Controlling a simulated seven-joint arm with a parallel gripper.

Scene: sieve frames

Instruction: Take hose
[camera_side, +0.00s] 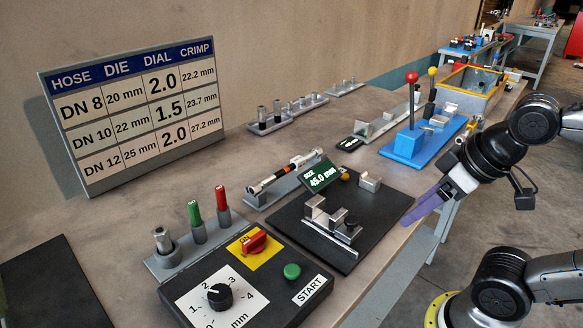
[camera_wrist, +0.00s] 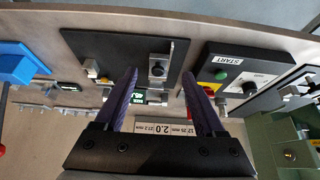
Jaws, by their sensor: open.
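The hose (camera_side: 284,174) is a short dark piece with metal ends and a small orange mark. It lies on a grey holder (camera_side: 262,197) near the middle of the bench. My gripper (camera_side: 424,208) has purple fingers and hangs over the bench's front right edge in the side view. It is right of the hose and well apart from it. In the wrist view my gripper (camera_wrist: 159,78) is open, with nothing held between its fingers. I cannot clearly make out the hose there, as the fingers cover part of the scene.
A black fixture plate (camera_side: 290,222) with metal blocks and a 45.0 mm display (camera_side: 322,176) lies between gripper and hose. A control box (camera_side: 262,290) stands in front, a blue lever base (camera_side: 415,142) behind. A chart board (camera_side: 135,115) leans at the back left.

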